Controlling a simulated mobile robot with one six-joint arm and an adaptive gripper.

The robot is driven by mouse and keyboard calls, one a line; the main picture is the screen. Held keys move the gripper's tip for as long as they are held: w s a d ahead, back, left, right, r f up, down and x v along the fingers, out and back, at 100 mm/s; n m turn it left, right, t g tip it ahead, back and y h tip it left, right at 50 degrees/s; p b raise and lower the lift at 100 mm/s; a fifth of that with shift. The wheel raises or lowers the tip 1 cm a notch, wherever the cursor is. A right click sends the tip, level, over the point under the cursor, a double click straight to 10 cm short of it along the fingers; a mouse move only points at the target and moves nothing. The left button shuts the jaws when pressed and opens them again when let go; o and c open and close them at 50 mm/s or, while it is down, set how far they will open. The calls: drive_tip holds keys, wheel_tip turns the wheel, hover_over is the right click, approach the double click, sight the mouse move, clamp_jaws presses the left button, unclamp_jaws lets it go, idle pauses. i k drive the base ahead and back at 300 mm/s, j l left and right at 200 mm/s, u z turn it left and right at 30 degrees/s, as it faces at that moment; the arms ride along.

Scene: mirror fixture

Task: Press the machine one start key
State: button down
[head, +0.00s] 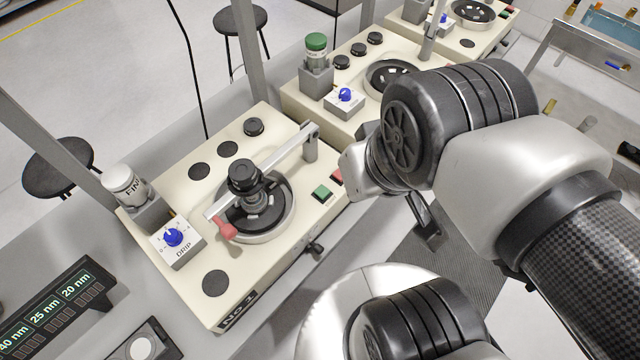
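Machine one (215,286) is the cream unit labelled NO.1, left of centre in the head view. Its green key (321,192) sits on the right part of its top, near the front edge. A red key (337,176) is just beyond it, close to my wrist in the picture. Both keys show uncovered; I cannot tell which is pressed or lit. My gripper (426,218) is mostly hidden behind my wrist. Only a dark finger-like part shows below it, right of the keys in the picture and apart from them. Its opening cannot be made out.
A polishing bowl (281,218) with a lever arm (268,165) and pink knob (226,228) is left of the keys. A blue dial box (178,243) and white-capped bottle (124,184) stand farther left. A second machine (300,97) stands behind. A display (45,310) is lower left.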

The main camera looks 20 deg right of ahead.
sight(322, 192)
drive_tip(key=k+j+z, duration=0.1)
drive_tip(key=j+z, duration=0.15)
drive_tip(key=k+j+z, duration=0.15)
drive_tip(key=j+z, duration=0.15)
drive_tip(key=k+j+z, duration=0.25)
drive_tip(key=j, duration=0.15)
drive_tip(key=i, duration=0.1)
